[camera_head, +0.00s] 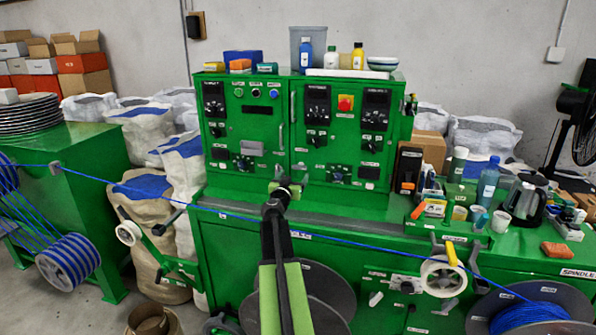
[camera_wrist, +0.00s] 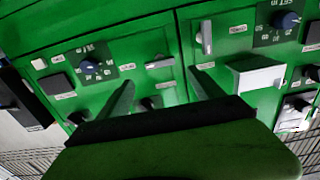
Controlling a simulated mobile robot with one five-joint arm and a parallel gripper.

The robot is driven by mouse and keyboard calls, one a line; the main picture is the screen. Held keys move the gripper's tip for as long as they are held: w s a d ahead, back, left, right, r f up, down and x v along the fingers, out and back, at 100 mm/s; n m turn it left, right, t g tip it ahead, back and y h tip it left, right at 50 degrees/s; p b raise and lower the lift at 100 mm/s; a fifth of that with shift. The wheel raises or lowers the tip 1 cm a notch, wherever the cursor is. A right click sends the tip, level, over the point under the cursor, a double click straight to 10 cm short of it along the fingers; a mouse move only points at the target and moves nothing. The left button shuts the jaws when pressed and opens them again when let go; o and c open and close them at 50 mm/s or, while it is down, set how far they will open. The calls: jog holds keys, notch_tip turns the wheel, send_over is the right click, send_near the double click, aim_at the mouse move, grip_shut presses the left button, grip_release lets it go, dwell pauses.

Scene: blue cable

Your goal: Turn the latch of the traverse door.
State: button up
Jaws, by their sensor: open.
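In the wrist view a seam divides two green doors. A pale latch handle (camera_wrist: 160,62) lies roughly horizontal on the left door, near the seam. A second pale handle (camera_wrist: 207,38) stands upright on the right door. The small labels are too blurred to tell which door is the traverse door. My gripper (camera_wrist: 165,92) is open and empty, its two fingers apart and pointing toward the panel, below the two handles in the picture. In the head view my gripper (camera_head: 285,190) is in front of the green cabinet (camera_head: 270,120); contact cannot be told.
Dials (camera_wrist: 90,67) and a white-fronted box (camera_wrist: 260,77) stick out around the handles. A blue cable (camera_head: 370,242) runs across the front of the bench near my arm.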

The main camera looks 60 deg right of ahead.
aim_at(299, 167)
jog(key=x, duration=0.7)
jog(key=shift+d, duration=0.15)
